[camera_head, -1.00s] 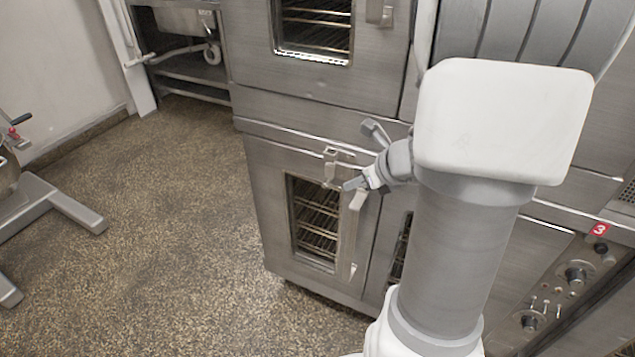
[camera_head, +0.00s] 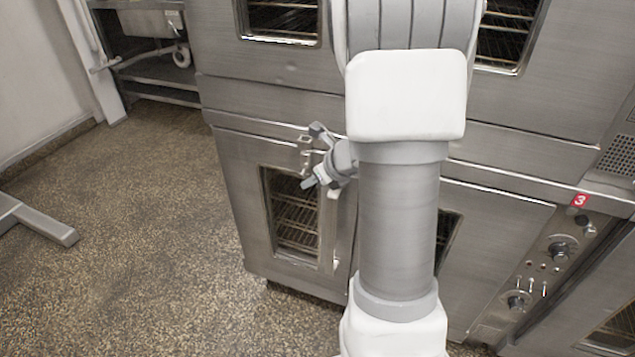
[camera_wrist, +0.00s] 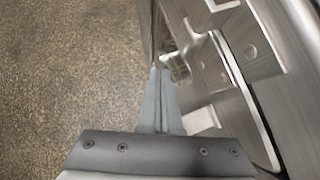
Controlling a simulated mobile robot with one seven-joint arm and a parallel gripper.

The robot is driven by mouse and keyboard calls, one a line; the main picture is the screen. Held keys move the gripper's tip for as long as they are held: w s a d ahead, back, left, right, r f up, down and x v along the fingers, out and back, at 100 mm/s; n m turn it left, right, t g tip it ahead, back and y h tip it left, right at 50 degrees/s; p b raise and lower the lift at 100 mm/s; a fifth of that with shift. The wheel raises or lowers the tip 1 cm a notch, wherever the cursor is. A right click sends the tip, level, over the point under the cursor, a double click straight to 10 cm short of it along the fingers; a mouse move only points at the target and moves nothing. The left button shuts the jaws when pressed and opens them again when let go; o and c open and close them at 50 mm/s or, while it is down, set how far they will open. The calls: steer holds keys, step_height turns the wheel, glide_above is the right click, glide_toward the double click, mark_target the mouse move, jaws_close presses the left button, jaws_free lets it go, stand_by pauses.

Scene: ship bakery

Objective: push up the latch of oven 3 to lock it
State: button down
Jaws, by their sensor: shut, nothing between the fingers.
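Oven 3 is the lower steel oven, with a red "3" label (camera_head: 580,200) above its control panel. Its left door (camera_head: 240,190) has a window with racks inside and looks closed. The metal latch (camera_head: 304,156) sits at the top right of this door, above the long handle (camera_head: 334,215). My gripper (camera_head: 308,183) is shut and empty, just below the latch and in front of the door. In the wrist view my fingers (camera_wrist: 160,75) are together, left of the metal latch parts (camera_wrist: 213,14). I cannot tell whether they touch anything.
An upper oven (camera_head: 280,60) stands directly above. My arm hides the middle of the oven front. The speckled floor (camera_head: 130,240) is open to the left, with a grey stand leg (camera_head: 45,225) at the left edge and a steel sink unit (camera_head: 145,50) behind.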

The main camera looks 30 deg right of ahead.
steer(key=shift+w+f, duration=0.15)
step_height(320, 180, up, 3)
steer(key=shift+f+p, duration=0.15)
steer(key=shift+p, duration=1)
steer(key=shift+f, duration=0.1)
